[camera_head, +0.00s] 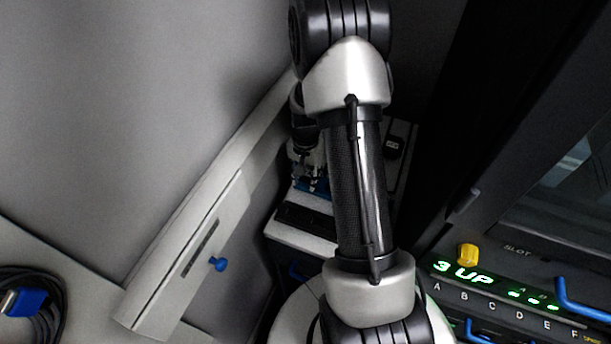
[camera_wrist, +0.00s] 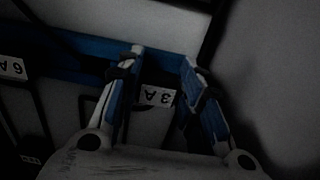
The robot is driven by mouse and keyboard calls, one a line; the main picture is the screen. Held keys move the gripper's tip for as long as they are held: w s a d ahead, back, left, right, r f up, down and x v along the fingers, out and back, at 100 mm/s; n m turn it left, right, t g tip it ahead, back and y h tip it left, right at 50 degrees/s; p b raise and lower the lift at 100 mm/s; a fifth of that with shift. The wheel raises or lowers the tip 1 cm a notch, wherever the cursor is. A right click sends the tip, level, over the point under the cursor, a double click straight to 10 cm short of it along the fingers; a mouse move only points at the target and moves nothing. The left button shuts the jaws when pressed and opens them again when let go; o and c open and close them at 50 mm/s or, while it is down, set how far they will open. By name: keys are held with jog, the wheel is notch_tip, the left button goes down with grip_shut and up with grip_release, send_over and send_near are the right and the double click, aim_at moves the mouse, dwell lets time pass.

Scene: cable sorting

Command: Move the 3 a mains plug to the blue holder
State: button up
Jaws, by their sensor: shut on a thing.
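In the wrist view my gripper (camera_wrist: 163,60) has one finger on each side of a dark plug (camera_wrist: 155,74), and it is shut on it. A white tag reading 3 A (camera_wrist: 158,96), upside down in the picture, shows just below, between the fingers. A blue bar (camera_wrist: 75,48), which looks like the blue holder, runs behind the fingers and the plug. The picture is too dark to tell whether the plug sits in the bar or in front of it. In the head view my gripper (camera_head: 308,168) is small and partly hidden by my arm, close to some blue parts.
Another tag (camera_wrist: 12,67), apparently 6 A, hangs left of the fingers. In the head view a black block (camera_head: 393,147) lies right of my arm. A lit panel (camera_head: 480,285) stands lower right, a pale drawer-like unit (camera_head: 190,260) left, and a coiled cable (camera_head: 45,310) at the lower left.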

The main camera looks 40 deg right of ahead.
jog(key=o, duration=1.2)
jog(key=o, duration=0.5)
jog(key=shift+c, duration=0.2)
jog(key=shift+r+p, duration=2.6)
jog(key=shift+r, duration=0.9)
